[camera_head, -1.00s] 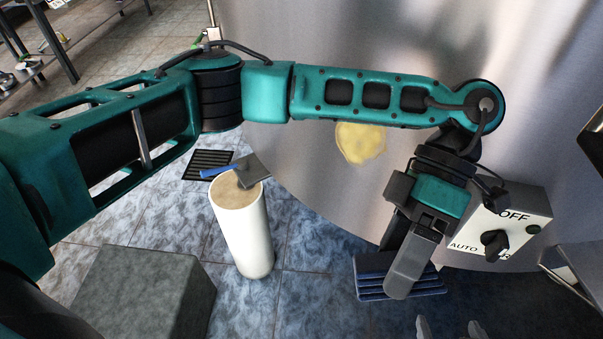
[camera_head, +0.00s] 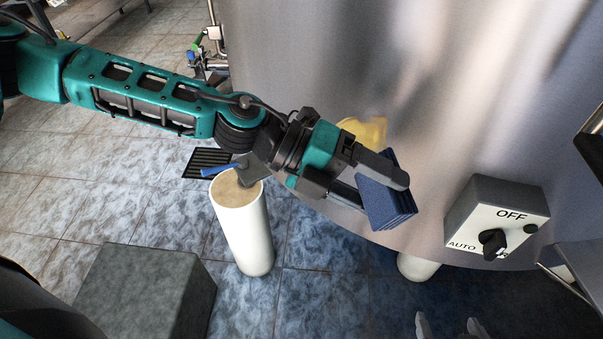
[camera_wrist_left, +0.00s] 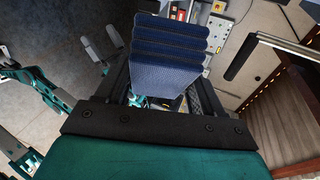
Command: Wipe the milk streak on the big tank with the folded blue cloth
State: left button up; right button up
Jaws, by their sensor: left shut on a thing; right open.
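The folded blue cloth (camera_head: 398,208) is held in my left gripper (camera_head: 380,190), which is shut on it. Its stacked folds also show between the fingers in the left wrist view (camera_wrist_left: 168,50). The milk streak is a pale yellow patch (camera_head: 372,128) on the front of the big tank (camera_head: 450,110). My left gripper covers its lower part, and the cloth is just below and right of it in the picture. I cannot tell whether the cloth touches the tank. My right gripper (camera_head: 447,326) shows only as two separated fingertips at the bottom edge, open and empty.
A control box (camera_head: 498,218) with a knob marked OFF and AUTO is on the tank, right of the cloth. A grey block (camera_head: 145,290) is at lower left. A floor drain (camera_head: 207,160) lies behind.

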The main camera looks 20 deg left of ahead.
aim_at(357, 180)
pick_arm(q)
jog(key=w+a+n+t, duration=0.1)
jog(key=a+f+n+t, duration=0.1)
jog(key=t, duration=0.1)
jog(key=shift+w+a+f, duration=0.2)
jog(key=shift+w+f, duration=0.05)
jog(key=shift+w, duration=0.15)
jog(key=w+a+f+n+t+y, duration=0.2)
jog(key=w+a+f+n+t, duration=0.25)
jog(key=a+f+t, duration=0.45)
jog(key=shift+g+y, duration=0.3)
jog(key=shift+g, duration=0.1)
jog(key=shift+w+d+r+b, duration=0.1)
jog(key=shift+w+r+b, duration=0.1)
jog(key=shift+w, duration=0.65)
jog(key=shift+w+d+r+b, duration=0.15)
jog(key=shift+w+r, duration=0.1)
jog(key=shift+w, duration=0.55)
jog(key=shift+w+r+b, duration=0.15)
jog(key=shift+w+r, duration=0.05)
jog(key=shift+w, duration=0.65)
jog(key=shift+w+d, duration=0.2)
jog(key=shift+w, duration=0.55)
jog(key=shift+w+d, duration=0.15)
jog(key=shift+w, duration=0.55)
jog(key=shift+d, duration=0.1)
